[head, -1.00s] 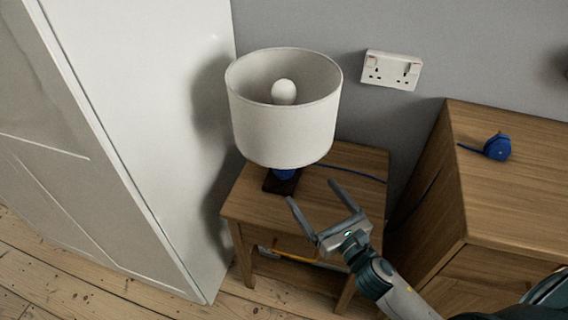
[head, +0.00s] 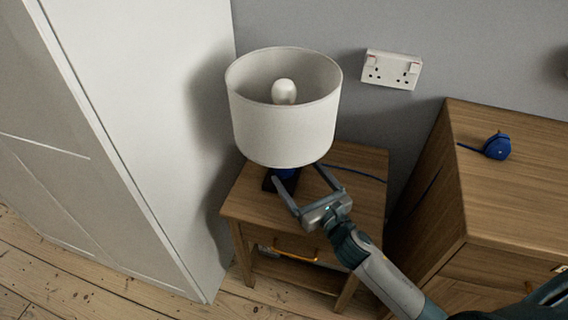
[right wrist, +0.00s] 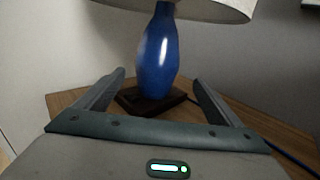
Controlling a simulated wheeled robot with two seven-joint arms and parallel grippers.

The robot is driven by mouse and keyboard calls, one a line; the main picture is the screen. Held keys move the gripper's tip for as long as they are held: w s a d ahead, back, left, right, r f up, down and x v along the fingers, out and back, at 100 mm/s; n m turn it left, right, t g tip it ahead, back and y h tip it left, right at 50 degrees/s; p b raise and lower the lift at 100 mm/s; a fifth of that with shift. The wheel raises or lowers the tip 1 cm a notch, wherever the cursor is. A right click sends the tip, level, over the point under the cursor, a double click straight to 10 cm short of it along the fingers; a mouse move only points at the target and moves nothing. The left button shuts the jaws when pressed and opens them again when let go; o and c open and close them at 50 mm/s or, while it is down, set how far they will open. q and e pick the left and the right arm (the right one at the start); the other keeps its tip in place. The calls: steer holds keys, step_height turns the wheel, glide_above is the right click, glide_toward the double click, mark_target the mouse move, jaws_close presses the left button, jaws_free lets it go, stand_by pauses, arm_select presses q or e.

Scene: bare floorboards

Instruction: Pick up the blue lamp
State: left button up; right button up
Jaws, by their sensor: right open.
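The blue lamp stands upright on a small wooden bedside table (head: 340,165). In the head view its white drum shade (head: 285,128) hides most of the blue body (head: 284,173). The right wrist view shows the glossy blue body (right wrist: 158,55) on a dark square base (right wrist: 150,98). My right gripper (head: 296,174) is open just in front of the lamp, under the shade's near edge. In the right wrist view its two fingers (right wrist: 160,78) point toward the lamp, one either side of the body's lower part. My left gripper is not in view.
A tall white cabinet (head: 130,130) stands close on the left. A wooden chest (head: 520,190) on the right bears a blue plug-like object with a cord (head: 497,146). A double wall socket (head: 391,70) is on the grey wall behind.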

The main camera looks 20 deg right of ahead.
mark_target(291, 168)
steer(key=shift+w+a, duration=0.3)
steer(key=shift+w, duration=0.5)
steer(key=shift+w+a, duration=0.25)
steer(key=shift+w, duration=0.55)
steer(key=shift+w+a, duration=0.3)
steer(key=shift+w, duration=0.5)
steer(key=shift+c, duration=0.5)
steer(key=c, duration=2)
steer(key=shift+w+r, duration=0.1)
steer(key=shift+r, duration=0.1)
steer(key=shift+c, duration=0.3)
